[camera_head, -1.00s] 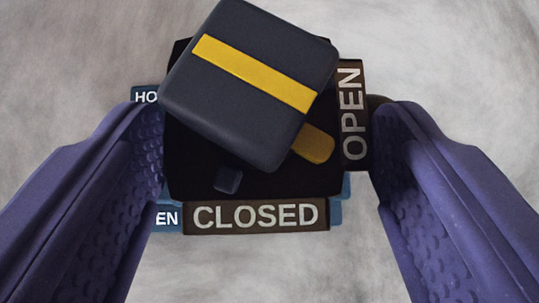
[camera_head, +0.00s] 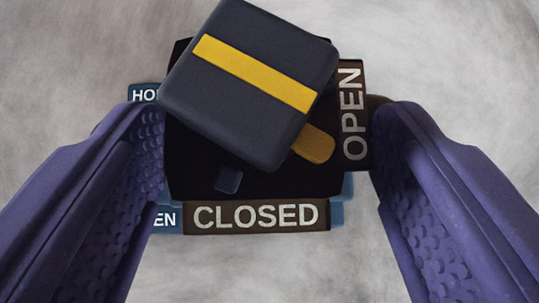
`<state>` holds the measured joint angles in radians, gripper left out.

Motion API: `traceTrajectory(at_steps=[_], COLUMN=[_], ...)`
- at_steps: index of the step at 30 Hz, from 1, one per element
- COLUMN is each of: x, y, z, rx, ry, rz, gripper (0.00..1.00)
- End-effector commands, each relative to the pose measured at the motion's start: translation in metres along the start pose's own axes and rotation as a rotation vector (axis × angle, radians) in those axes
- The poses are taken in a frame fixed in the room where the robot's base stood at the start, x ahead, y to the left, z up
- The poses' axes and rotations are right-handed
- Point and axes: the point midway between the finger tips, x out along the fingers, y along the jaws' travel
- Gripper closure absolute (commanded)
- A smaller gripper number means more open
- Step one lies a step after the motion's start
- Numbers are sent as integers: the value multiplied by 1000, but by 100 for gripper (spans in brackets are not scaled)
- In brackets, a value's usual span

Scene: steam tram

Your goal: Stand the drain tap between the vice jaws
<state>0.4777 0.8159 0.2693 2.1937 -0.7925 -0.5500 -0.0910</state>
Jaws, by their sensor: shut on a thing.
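The drain tap (camera_head: 270,217) appears to be the dark body with a brown CLOSED plate below and a brown OPEN plate on the right. On it sits a turned dark-blue block with a yellow stripe, and a small yellow pointer sticks out at its lower right. My gripper (camera_head: 267,145) has its purple fingers on the left and right of this body and is shut on it. The fingers and the block hide part of the body. I cannot make out the vice jaws.
A blue part (camera_head: 144,94) with white lettering, partly readable as "HO" and "EN", shows behind the held body on the left, with blue edges at the lower right. It is mostly hidden. Around it is a blurred, mottled grey surface with no other objects in view.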

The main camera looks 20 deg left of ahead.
Motion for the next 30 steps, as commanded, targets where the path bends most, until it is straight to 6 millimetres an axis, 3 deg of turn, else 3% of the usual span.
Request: traceTrajectory(at_steps=[30], x=[10], y=[0], z=[9], rx=[-1], ry=[3], rz=[1], gripper=[88])
